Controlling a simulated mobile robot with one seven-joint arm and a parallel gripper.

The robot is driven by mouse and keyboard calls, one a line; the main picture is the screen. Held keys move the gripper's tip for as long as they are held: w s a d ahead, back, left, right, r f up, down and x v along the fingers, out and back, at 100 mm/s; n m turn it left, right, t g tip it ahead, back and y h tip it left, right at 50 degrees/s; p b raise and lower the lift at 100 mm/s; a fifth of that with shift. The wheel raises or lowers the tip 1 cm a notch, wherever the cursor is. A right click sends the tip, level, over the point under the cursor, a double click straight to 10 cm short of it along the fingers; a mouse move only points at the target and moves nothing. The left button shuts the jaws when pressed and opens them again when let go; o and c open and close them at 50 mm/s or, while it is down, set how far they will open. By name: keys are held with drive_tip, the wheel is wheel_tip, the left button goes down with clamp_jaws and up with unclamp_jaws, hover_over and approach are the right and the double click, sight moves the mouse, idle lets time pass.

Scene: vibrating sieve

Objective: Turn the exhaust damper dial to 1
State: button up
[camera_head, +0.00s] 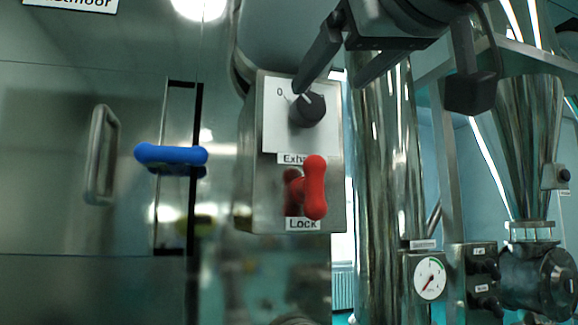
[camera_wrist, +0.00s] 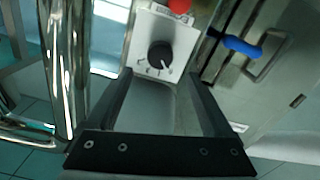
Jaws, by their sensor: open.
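The exhaust damper dial (camera_head: 308,110) is a round black knob on a white plate, on the front of a steel control box (camera_head: 252,190). Its pale pointer line tilts to the upper left, toward the side where a 0 is printed; the exact setting is hard to read. In the wrist view the dial (camera_wrist: 160,56) appears turned over, with its pointer toward the lower right. My gripper (camera_head: 330,86) is open and empty in front of the plate's upper part. In the wrist view its fingertips (camera_wrist: 160,76) lie either side of the plate's edge, with the knob beyond them, apparently untouched.
A red lock handle (camera_head: 315,187) sticks out just below the dial. A blue handle (camera_head: 171,155) sits on the cabinet door to the left, beside a metal pull (camera_head: 101,155). A steel column (camera_head: 385,180) and a pressure gauge (camera_head: 430,278) stand to the right.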

sight(312, 104)
drive_tip(key=p+x, duration=0.1)
drive_tip(key=x, duration=0.8)
drive_tip(key=shift+p, duration=0.3)
clamp_jaws()
